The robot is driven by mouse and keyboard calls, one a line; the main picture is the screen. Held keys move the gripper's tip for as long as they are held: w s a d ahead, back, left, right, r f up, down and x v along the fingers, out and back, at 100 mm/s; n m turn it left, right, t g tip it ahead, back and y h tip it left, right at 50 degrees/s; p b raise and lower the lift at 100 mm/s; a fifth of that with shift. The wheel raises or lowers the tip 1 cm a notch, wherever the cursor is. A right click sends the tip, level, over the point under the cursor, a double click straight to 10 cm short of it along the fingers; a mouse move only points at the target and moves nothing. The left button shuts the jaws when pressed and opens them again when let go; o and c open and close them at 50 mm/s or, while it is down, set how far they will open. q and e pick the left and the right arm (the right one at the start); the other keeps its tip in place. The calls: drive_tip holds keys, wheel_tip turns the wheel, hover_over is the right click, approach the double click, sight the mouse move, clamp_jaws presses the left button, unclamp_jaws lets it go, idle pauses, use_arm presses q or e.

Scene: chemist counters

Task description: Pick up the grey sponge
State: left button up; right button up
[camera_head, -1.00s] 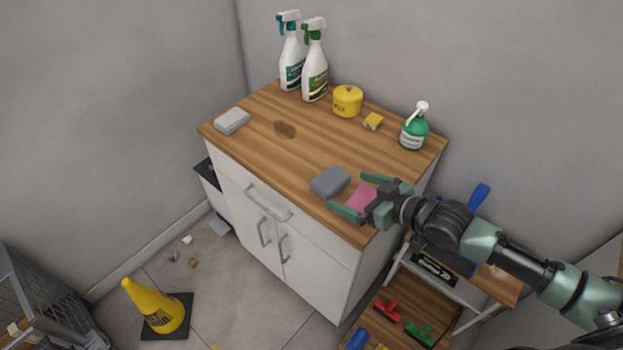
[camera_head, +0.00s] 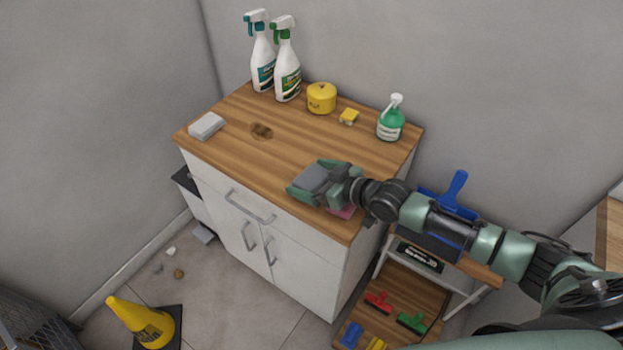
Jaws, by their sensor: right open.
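The grey sponge (camera_head: 311,178) lies near the front edge of the wooden counter top (camera_head: 260,165). My right gripper (camera_head: 309,180) is open, with one green finger on the far side of the sponge and one on the near side. I cannot tell whether the fingers touch it. A pink sponge (camera_head: 343,212) lies just to the right, mostly hidden under the gripper. My left gripper is not in view.
A pale grey block (camera_head: 206,126) lies at the counter's left.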

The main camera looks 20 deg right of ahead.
drive_tip(key=c, duration=1.1)
drive_tip(key=shift+c, duration=0.2)
